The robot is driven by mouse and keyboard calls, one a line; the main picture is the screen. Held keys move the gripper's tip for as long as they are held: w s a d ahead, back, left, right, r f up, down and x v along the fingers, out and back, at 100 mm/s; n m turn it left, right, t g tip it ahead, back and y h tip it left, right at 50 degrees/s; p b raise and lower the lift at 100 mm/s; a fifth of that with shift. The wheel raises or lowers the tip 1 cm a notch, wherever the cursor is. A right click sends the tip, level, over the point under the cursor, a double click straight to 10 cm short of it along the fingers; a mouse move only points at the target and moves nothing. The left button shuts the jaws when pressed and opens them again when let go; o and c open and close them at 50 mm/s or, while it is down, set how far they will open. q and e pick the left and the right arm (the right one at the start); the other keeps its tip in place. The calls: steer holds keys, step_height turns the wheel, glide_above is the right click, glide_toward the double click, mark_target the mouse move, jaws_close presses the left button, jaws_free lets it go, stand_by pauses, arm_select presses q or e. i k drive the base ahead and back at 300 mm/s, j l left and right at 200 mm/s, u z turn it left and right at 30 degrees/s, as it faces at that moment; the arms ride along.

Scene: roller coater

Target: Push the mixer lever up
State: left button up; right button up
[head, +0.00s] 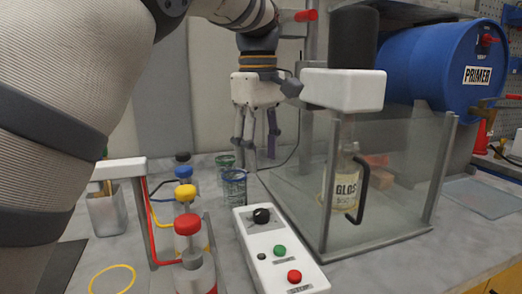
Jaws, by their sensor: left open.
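The mixer has a white head (343,89) with a black motor (352,38) on top, above a clear glass enclosure. A lever with a red grip (306,15) sticks out to the left near the top of the mixer's post and looks about level. My left gripper (257,150) hangs fingers down, left of the mixer head and below the red grip. It is open and empty, apart from the lever. My wrist and forearm pass just left of the red grip at the top. My right gripper is out of view.
A glass case (395,190) with a black handle holds a bottle labelled GLOS (341,190). A control box (280,255) stands in front. Capped bottles (187,226) and mesh cups (233,186) stand left of it. A blue PRIMER drum (430,65) lies at right.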

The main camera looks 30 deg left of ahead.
mark_target(308, 15)
steer(key=k+l, duration=0.8)
